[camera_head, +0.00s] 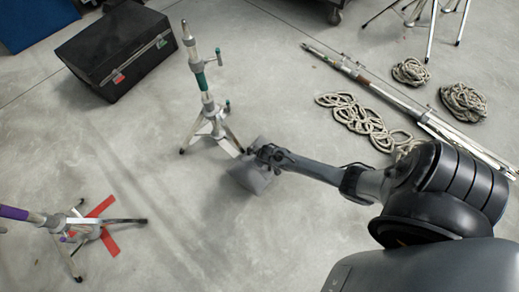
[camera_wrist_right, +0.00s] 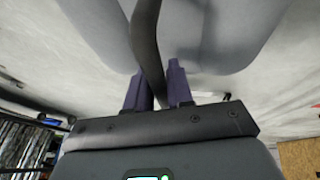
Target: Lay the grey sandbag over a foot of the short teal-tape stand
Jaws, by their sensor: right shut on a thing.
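The short teal-tape stand (camera_head: 208,98) is upright near the top middle of the head view, its feet spread on the concrete. My right gripper (camera_head: 266,154) is just right of the stand's front-right foot (camera_head: 233,143). It is shut on the dark strap of the grey sandbag (camera_head: 249,178). In the right wrist view the strap (camera_wrist_right: 148,45) runs between the purple fingers (camera_wrist_right: 155,88), with the grey bag (camera_wrist_right: 225,35) beyond. The bag hangs beside and in front of the foot tip; I cannot tell whether they touch. My left gripper is out of view.
A purple-tape stand (camera_head: 88,228) stands over a red tape cross (camera_head: 108,240) at lower left. A black case (camera_head: 115,48) is at upper left. Coiled ropes (camera_head: 362,122) and long metal poles (camera_head: 395,95) lie at right. The floor at lower middle is clear.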

